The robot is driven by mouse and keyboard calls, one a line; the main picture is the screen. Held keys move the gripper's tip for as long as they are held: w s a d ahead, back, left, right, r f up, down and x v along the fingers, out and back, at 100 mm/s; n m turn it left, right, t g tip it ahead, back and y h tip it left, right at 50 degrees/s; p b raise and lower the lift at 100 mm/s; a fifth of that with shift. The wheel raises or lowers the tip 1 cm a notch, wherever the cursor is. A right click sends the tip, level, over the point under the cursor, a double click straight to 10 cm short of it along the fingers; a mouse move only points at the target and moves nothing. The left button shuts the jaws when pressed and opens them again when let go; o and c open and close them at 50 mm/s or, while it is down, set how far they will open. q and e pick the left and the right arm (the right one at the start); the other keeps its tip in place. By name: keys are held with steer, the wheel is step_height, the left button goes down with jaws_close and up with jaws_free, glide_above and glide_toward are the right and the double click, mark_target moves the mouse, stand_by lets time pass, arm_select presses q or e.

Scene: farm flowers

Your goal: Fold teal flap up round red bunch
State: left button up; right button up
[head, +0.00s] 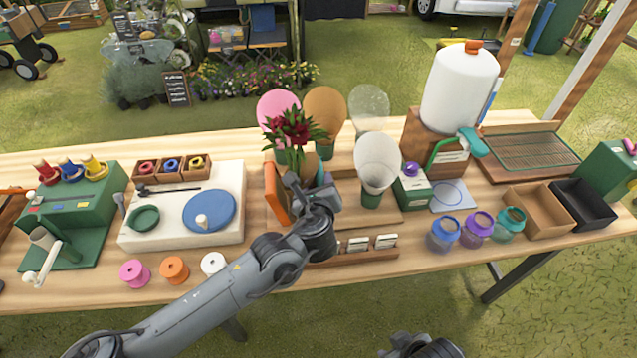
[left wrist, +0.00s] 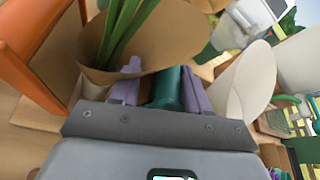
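The red bunch (head: 290,130) stands upright, with dark red blooms and green leaves. Its green stems (left wrist: 122,25) show in the left wrist view, inside brown paper (left wrist: 165,38). My left gripper (head: 305,185) is low in front of the bunch, below the blooms. In the left wrist view its two purple fingers (left wrist: 160,90) are apart, close below the paper's edge. A teal piece (left wrist: 167,88) shows between them. I cannot tell if it is the flap, or if the fingers press on it. The gripper hides the bunch's foot in the head view.
An orange panel (head: 277,192) stands close left of the gripper, also in the left wrist view (left wrist: 25,50). A white cone (head: 377,160) stands close right. Pink (head: 278,103) and brown (head: 325,105) cones stand behind. A card rack lies in front.

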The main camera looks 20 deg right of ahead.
arm_select(q)
steer(key=shift+o, duration=1.3)
steer(key=shift+a+r, duration=0.1)
steer(key=shift+r, duration=0.05)
steer(key=shift+s+a+r, duration=0.1)
steer(key=shift+s+r, duration=0.05)
steer(key=shift+s, duration=0.1)
steer(key=p+v, duration=0.1)
steer(key=v, duration=0.9)
steer(key=shift+p, duration=0.35)
steer(key=shift+s, duration=0.15)
